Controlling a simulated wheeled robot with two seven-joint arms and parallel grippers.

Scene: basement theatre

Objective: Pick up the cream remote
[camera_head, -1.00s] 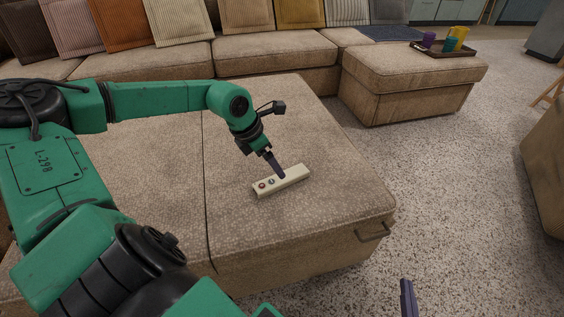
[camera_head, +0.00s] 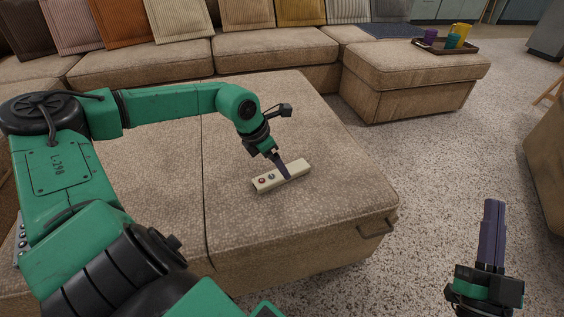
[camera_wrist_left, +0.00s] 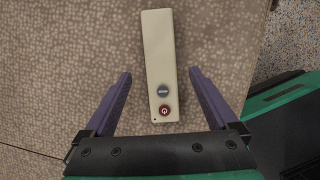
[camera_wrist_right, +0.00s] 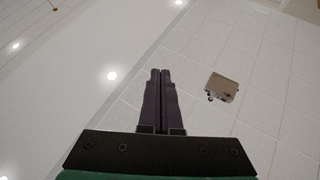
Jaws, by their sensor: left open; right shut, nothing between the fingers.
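The cream remote (camera_head: 264,183) lies flat on the tan ottoman (camera_head: 150,180), with a red button and a grey-blue button near one end. In the left wrist view, the remote (camera_wrist_left: 160,55) stands lengthwise between the two finger lines, its button end reaching between the fingers. My left gripper (camera_head: 286,176) is open over the remote, with a gap on each side; in the left wrist view its fingers (camera_wrist_left: 160,78) flank it without visible contact. My right gripper (camera_head: 493,205) is shut and empty, pointing upward over the carpet; the right wrist view shows its fingers (camera_wrist_right: 160,72) together, facing the ceiling.
A sofa (camera_head: 270,50) with several cushions runs along the back. A second ottoman (camera_head: 400,95) carries a dark tray (camera_head: 425,49) with cups. A handle (camera_head: 376,228) sticks out of the near ottoman's side. Speckled carpet (camera_head: 440,160) is open to the right.

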